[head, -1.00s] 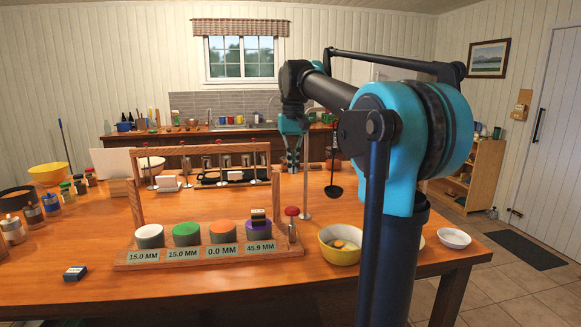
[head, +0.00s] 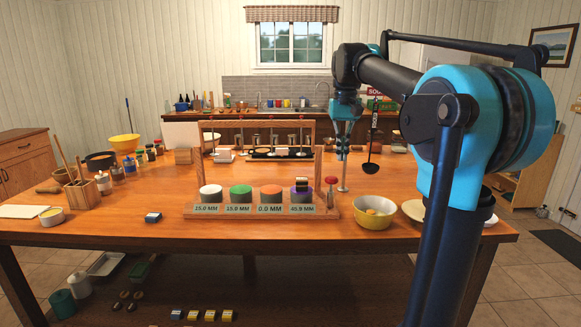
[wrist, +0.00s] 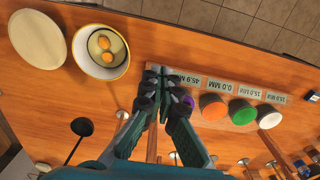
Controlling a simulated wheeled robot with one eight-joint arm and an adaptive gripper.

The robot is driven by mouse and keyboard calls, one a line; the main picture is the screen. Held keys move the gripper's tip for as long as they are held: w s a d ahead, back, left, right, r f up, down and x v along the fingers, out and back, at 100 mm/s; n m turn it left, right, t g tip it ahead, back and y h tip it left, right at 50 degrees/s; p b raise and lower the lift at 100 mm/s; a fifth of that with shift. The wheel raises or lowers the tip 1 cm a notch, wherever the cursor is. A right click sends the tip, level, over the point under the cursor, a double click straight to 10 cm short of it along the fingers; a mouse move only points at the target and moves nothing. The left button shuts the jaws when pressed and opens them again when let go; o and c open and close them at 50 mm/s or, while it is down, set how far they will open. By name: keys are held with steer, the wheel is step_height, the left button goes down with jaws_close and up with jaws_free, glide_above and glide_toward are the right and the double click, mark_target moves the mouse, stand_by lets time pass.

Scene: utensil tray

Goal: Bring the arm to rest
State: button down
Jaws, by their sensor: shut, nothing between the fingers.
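My gripper (head: 343,157) hangs from my teal and black arm above the wooden table (head: 385,235), at the right end of the wooden rack (head: 262,212). In the wrist view my gripper (wrist: 158,72) has its two fingers together with nothing between them. It points down over the tabletop, beside the rack's end. The fingers and the wrist housing hide part of the rack in that view.
The rack holds white, green, orange and purple round pieces behind number labels. A yellow bowl (head: 372,212) with egg yolks and a plate (wrist: 38,38) lie beside it. A black ladle (head: 371,166) is behind. The front table edge is mostly clear.

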steer(key=s+d+f+t, duration=0.1)
steer(key=s+f, duration=0.7)
steer(key=f, duration=0.4)
steer(key=s+d+f+t, duration=0.1)
steer(key=s+f, duration=0.7)
steer(key=f, duration=0.4)
steer(key=s+d+f+t, duration=0.2)
steer(key=s+f, duration=0.6)
steer(key=f, duration=0.4)
steer(key=shift+f, duration=0.4)
